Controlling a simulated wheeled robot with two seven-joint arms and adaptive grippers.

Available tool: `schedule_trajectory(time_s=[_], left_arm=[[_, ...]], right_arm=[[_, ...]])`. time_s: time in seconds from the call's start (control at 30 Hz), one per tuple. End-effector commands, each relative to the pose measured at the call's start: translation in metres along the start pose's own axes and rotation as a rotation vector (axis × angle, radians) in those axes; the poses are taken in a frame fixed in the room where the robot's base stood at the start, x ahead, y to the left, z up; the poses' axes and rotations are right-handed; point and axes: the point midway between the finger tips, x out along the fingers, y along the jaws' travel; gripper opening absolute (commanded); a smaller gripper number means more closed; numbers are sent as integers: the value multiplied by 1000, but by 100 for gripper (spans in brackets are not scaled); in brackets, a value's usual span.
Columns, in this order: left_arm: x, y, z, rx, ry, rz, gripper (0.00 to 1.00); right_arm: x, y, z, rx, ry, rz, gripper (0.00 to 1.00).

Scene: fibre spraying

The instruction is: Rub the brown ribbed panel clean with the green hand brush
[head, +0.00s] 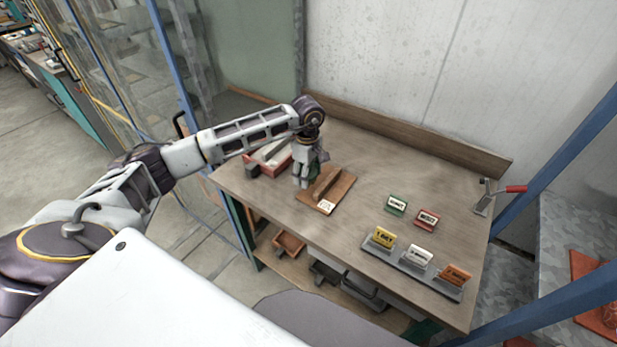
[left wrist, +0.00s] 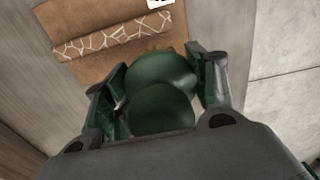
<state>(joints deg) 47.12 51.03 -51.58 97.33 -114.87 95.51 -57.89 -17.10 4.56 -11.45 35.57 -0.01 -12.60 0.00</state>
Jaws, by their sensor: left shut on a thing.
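The brown panel (head: 342,190) lies flat on the bench with one raised rib along it and a white label at its near end. It also shows at the top of the left wrist view (left wrist: 98,69), where pale, web-like lines cover the rib. My left gripper (head: 303,183) is over the panel's left side, pointing down. In the left wrist view its fingers (left wrist: 160,95) are shut on the rounded green hand brush (left wrist: 162,108), which is beside the rib. Whether the brush touches the panel is hidden. My right gripper is not in view.
A red tray (head: 268,157) stands behind-left of the panel. Green and red signs (head: 397,205) and a grey rack (head: 415,268) with yellow, white and orange signs are on the right. A red-handled tool (head: 497,193) is at the right edge. The bench (head: 385,160) behind the panel is clear.

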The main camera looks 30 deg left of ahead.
Motion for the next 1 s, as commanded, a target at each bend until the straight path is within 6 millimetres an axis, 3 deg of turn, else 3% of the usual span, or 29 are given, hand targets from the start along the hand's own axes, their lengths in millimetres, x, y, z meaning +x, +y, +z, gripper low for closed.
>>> schedule_trajectory(time_s=[0.3, 1.0], left_arm=[[-26, 0, -4, -9, 0, 0, 13], [-28, 0, -4, -9, 0, 0, 13]], right_arm=[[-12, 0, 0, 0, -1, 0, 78], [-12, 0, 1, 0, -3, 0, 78]])
